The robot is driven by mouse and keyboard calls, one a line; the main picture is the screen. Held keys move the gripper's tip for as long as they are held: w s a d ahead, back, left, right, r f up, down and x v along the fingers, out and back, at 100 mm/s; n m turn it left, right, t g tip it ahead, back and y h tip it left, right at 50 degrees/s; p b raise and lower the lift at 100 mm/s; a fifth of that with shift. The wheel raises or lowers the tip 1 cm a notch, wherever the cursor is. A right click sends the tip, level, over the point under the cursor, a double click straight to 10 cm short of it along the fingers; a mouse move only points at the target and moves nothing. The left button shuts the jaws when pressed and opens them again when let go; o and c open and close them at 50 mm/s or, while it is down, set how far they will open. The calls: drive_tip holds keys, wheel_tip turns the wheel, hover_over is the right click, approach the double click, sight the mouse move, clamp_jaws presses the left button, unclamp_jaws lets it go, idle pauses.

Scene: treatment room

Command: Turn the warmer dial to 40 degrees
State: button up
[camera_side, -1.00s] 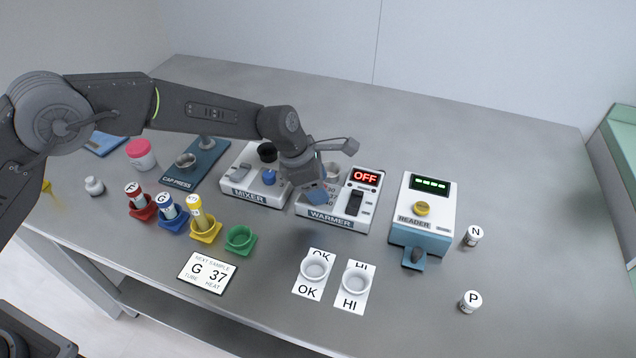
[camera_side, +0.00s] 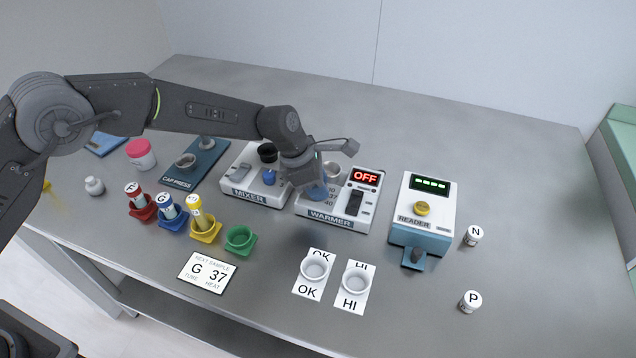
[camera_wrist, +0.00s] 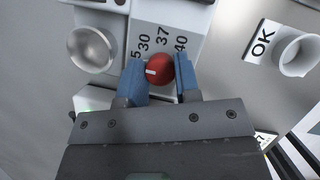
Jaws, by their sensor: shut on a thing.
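The warmer (camera_side: 333,214) is a white box with a dark switch and a red display (camera_side: 365,178) reading OFF. Its red dial (camera_wrist: 160,62) shows in the wrist view, with a white mark pointing left, near the lowest number, partly hidden. The scale (camera_wrist: 163,38) reads 30, 37 and 40 clockwise from there; the 40 is at the upper right. My gripper (camera_wrist: 161,78) is shut on the dial, one blue fingertip on each side. In the side view my gripper (camera_side: 317,190) hides the dial.
The mixer (camera_side: 256,190) stands close on the left and the reader (camera_side: 423,213) on the right. Tubes in coloured holders, a card (camera_side: 208,272) reading G 37 and two small dishes are in front.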

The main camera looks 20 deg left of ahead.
drive_tip(key=m+g, duration=0.1)
drive_tip(key=m, duration=0.2)
drive_tip(key=m+g, duration=0.1)
drive_tip(key=m, duration=0.2)
drive_tip(key=shift+w+m+g, duration=0.1)
drive_tip(key=shift+m+g, duration=0.2)
drive_tip(key=m+g, duration=0.1)
drive_tip(key=m, duration=0.2)
drive_tip(key=m+g, duration=0.1)
drive_tip(key=m, duration=0.1)
drive_tip(key=shift+m+y, duration=0.4)
drive_tip(key=o, duration=0.9)
wheel_tip(320, 180, up, 4)
drive_tip(key=shift+w+r, duration=0.1)
drive_tip(key=a+r, duration=0.6)
drive_tip(key=a, duration=0.5)
drive_tip(key=shift+a+r, duration=0.35)
drive_tip(key=shift+r, duration=0.05)
